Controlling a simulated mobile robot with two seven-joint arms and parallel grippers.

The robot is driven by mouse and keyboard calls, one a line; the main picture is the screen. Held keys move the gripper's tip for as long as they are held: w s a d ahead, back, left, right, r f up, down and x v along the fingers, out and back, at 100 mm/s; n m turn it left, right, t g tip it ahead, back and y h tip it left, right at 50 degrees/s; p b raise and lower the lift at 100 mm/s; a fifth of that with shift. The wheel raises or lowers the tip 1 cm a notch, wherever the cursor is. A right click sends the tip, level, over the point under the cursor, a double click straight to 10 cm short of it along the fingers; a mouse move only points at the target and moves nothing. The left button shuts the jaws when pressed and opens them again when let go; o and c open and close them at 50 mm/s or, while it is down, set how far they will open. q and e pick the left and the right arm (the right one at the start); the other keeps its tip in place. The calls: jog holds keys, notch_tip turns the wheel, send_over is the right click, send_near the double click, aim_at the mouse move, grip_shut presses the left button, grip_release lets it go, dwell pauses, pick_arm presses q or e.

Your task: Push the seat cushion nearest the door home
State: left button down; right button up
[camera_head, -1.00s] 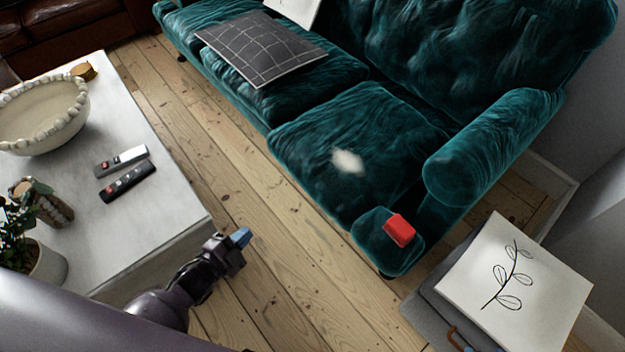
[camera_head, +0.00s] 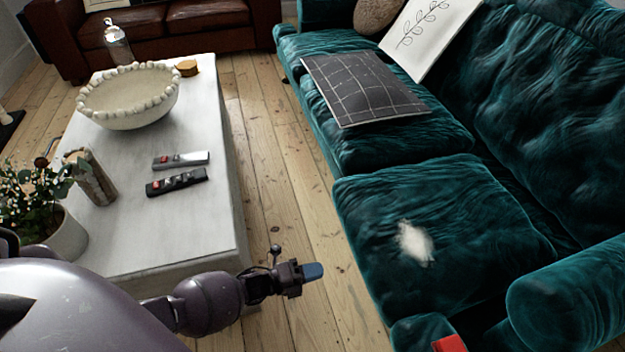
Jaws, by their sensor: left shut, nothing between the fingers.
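The teal velvet sofa (camera_head: 540,75) has seat cushions in a row. The near seat cushion (camera_head: 470,215) has a pale white patch (camera_head: 415,243) on top, and a dark gap shows behind it. The middle seat cushion (camera_head: 400,145) lies farther back along the sofa. No door shows, so I cannot tell which cushion is nearest it. My left gripper (camera_head: 312,272), with blue fingertips, is shut and empty over the floor between coffee table and sofa, apart from the near cushion's front. My right gripper is out of view.
A grey coffee table (camera_head: 215,220) holds a beaded bowl (camera_head: 128,115), two remotes (camera_head: 177,181) and a plant (camera_head: 40,205). A dark checked panel (camera_head: 365,88) lies on the sofa. A red object (camera_head: 449,344) sits at the near armrest. Bare floorboards run between table and sofa.

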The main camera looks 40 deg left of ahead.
aim_at(361, 258)
pick_arm(q)
jog(key=b+x, duration=0.1)
jog(key=x, duration=0.7)
jog(key=shift+w+d+f, duration=0.15)
jog(key=shift+d, duration=0.1)
jog(key=shift+x, duration=0.9)
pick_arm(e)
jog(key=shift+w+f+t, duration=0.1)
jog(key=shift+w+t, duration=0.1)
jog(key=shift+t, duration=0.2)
